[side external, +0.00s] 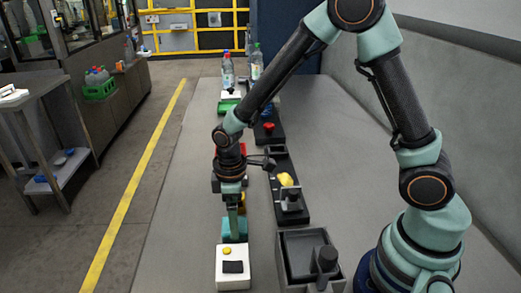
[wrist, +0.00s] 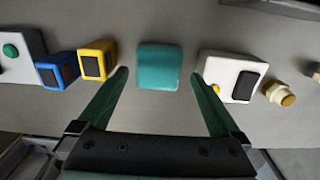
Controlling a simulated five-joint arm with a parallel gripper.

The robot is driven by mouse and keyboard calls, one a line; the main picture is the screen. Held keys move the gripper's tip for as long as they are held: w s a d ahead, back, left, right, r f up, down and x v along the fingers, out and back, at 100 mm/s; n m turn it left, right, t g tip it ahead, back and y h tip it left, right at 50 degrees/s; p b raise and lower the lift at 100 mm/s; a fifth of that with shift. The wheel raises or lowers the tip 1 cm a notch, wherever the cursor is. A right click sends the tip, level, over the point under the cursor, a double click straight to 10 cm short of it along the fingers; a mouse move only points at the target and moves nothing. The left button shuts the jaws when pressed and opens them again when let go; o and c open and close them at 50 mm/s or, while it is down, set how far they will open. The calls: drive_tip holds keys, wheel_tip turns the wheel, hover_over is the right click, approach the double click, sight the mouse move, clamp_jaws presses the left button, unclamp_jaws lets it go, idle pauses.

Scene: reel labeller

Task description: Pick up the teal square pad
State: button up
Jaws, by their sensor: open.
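The teal square pad (wrist: 159,66) lies on the grey bench, centred in the wrist view just beyond my fingertips. My gripper (wrist: 157,75) is open, with one green finger on each side of the pad's near edge and a gap to either side. In the side view the teal pad (side external: 226,230) shows beneath my gripper (side external: 233,208), partly hidden by it. From these views I cannot tell the exact height of the fingertips above the pad.
A white block with a black patch (wrist: 233,78) stands close to the right of the pad. Yellow (wrist: 97,60) and blue (wrist: 58,70) blocks stand to its left. A grey open box (side external: 305,258) and a black tray with a yellow item (side external: 287,185) lie alongside.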

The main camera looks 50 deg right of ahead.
drive_tip(key=shift+w+f, duration=0.15)
drive_tip(key=shift+f, duration=1.75)
drive_tip(key=c, duration=1.2)
drive_tip(key=shift+r, duration=0.1)
wheel_tip(320, 180, up, 20)
drive_tip(key=shift+f, duration=0.1)
